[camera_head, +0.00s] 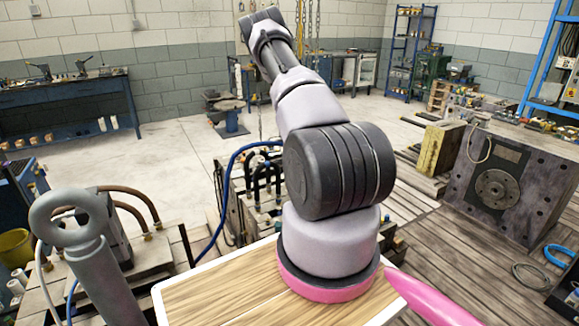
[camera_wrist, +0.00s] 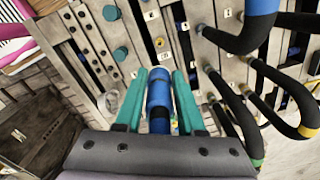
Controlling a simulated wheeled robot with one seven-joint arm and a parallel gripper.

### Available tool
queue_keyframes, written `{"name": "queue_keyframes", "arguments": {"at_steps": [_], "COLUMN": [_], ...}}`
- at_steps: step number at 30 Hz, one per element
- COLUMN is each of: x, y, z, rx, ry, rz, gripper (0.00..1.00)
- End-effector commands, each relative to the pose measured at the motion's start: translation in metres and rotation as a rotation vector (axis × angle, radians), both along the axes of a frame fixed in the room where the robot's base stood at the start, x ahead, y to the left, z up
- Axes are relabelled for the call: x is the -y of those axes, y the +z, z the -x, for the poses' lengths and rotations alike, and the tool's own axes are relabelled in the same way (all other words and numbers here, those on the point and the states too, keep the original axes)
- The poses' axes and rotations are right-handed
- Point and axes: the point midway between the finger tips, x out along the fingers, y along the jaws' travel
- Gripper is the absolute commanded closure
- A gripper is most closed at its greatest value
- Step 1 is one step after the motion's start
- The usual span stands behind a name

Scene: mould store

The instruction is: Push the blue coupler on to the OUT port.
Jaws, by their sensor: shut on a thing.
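In the wrist view my gripper (camera_wrist: 160,74) has its two green fingers closed on the blue coupler (camera_wrist: 158,92), one finger on each side. The coupler points up the picture toward a grey mould face with ports and small white labels. A brass-coloured port (camera_wrist: 160,43) lies just beyond the coupler's front end. The labels are too small to read, so I cannot tell which is the OUT port. Whether the coupler touches a port is unclear. In the head view my arm hides the gripper and the coupler; the mould with its hoses (camera_head: 262,190) shows behind the arm.
Thick black hoses with blue and yellow bands (camera_wrist: 265,75) curve close by on the right in the wrist view. Green round caps (camera_wrist: 120,53) stand on the mould face. In the head view another mould block (camera_head: 505,185) stands at the right; open floor lies behind.

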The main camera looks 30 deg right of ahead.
Motion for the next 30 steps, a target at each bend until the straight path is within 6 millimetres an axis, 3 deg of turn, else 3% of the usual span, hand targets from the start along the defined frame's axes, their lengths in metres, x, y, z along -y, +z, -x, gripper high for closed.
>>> {"name": "queue_keyframes", "arguments": {"at_steps": [30], "x": [0.0], "y": [-0.113], "z": [0.0], "rx": [-0.001], "ry": [0.0], "rz": [0.0], "gripper": [1.0]}}
